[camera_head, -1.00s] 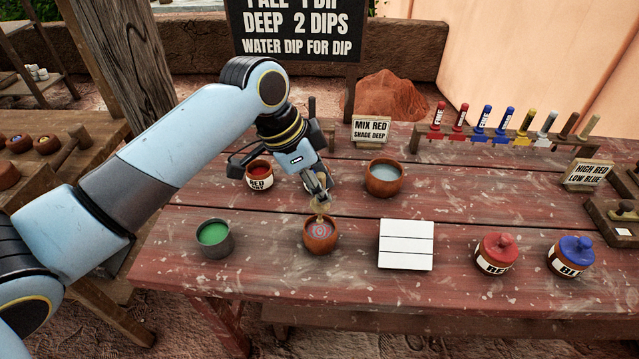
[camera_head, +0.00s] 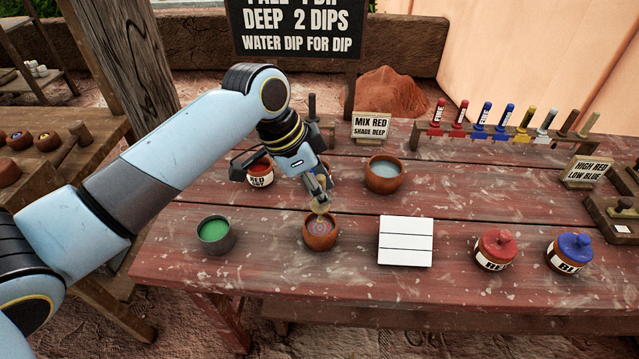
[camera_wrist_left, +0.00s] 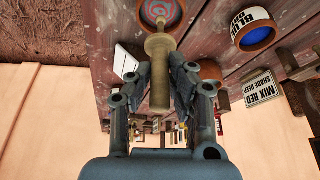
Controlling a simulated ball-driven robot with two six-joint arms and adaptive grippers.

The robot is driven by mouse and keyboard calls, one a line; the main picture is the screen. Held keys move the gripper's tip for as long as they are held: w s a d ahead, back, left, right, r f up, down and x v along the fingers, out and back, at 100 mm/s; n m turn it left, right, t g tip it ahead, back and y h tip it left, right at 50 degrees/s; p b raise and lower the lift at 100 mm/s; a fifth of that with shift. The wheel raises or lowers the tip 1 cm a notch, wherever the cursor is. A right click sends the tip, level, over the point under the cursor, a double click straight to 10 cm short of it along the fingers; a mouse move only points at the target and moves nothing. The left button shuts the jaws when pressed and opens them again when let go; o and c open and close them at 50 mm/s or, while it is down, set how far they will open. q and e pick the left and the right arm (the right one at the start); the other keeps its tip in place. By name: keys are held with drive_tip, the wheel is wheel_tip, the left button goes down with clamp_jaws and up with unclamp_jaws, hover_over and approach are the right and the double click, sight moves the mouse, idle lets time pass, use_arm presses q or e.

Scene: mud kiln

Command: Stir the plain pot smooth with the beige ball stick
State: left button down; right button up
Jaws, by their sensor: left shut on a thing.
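The plain pot (camera_head: 320,236) is a small brown clay pot near the front middle of the table. Its contents show a swirl of red and blue-grey rings, also visible in the left wrist view (camera_wrist_left: 162,10). My left gripper (camera_head: 320,190) is above the pot, shut on the beige ball stick (camera_head: 320,206). The stick (camera_wrist_left: 159,75) points down with its lower end at the pot's contents; how deep it reaches I cannot tell. My right gripper is not in view.
A green-filled pot (camera_head: 215,235) stands left, a white slatted board (camera_head: 405,242) right. Red-lidded (camera_head: 495,250) and blue-lidded (camera_head: 569,252) jars stand further right. Behind are a red-labelled pot (camera_head: 260,174) and a water bowl (camera_head: 384,175). A tool rack (camera_head: 500,138) stands at the back.

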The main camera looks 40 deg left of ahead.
use_arm(q)
drive_tip(key=shift+f+b, duration=0.5)
drive_tip(key=shift+f, duration=0.85)
drive_tip(key=shift+r+p, duration=0.1)
drive_tip(key=shift+p, duration=0.35)
drive_tip(key=shift+s, duration=0.1)
